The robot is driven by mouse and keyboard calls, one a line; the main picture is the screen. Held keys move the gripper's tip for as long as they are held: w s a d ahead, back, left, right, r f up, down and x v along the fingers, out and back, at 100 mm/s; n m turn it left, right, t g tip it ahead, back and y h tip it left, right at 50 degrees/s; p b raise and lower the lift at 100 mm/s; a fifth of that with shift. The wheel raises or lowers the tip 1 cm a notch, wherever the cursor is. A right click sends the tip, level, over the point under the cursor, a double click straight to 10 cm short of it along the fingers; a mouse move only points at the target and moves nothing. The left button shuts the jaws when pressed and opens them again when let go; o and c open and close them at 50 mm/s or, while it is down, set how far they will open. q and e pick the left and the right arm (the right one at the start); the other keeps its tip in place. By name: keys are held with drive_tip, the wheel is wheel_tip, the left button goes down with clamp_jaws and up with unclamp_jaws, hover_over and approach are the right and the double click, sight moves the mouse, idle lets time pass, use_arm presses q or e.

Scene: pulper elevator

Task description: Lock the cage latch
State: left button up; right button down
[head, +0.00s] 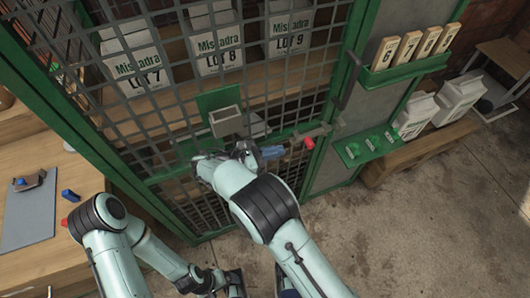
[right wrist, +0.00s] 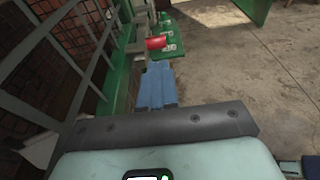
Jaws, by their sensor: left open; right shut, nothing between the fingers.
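The cage latch is a dark bar (head: 318,131) on the green door frame, with a red knob (head: 309,143) at its end. The knob also shows in the right wrist view (right wrist: 156,43), just beyond my fingertips. My right gripper (head: 273,152) has blue fingers shut with nothing between them. It points at the knob from the left, with a small gap in the head view; I cannot tell the depth. My left gripper (head: 235,284) is open, low at the bottom edge, away from the latch; its fingertips are barely visible. How far the bolt sits in its keeper is unclear.
The mesh cage door (head: 140,110) stands in front of white lot sacks (head: 215,50). A green shelf (head: 365,145) and a tag rack (head: 405,68) are right of the latch. A wooden bench (head: 30,265) is at the left. Concrete floor (head: 420,220) is clear at right.

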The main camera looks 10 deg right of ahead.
sight(307, 145)
use_arm(q)
drive_tip(key=shift+w+f, duration=0.1)
drive_tip(key=shift+f, duration=0.1)
use_arm(e)
drive_tip(key=x, duration=0.8)
drive_tip(key=p+x, duration=0.1)
drive_tip(key=x, duration=0.1)
drive_tip(key=r+p+x, duration=0.1)
drive_tip(key=x, duration=0.2)
drive_tip(key=shift+w+d+r, duration=0.1)
drive_tip(key=shift+d, duration=0.05)
use_arm(q)
drive_tip(key=shift+s+r, duration=0.25)
drive_tip(key=shift+r, duration=0.25)
drive_tip(key=shift+s+r, duration=0.2)
drive_tip(key=shift+r, duration=0.25)
use_arm(e)
drive_tip(key=shift+d, duration=0.1)
use_arm(q)
drive_tip(key=shift+a+r, duration=0.1)
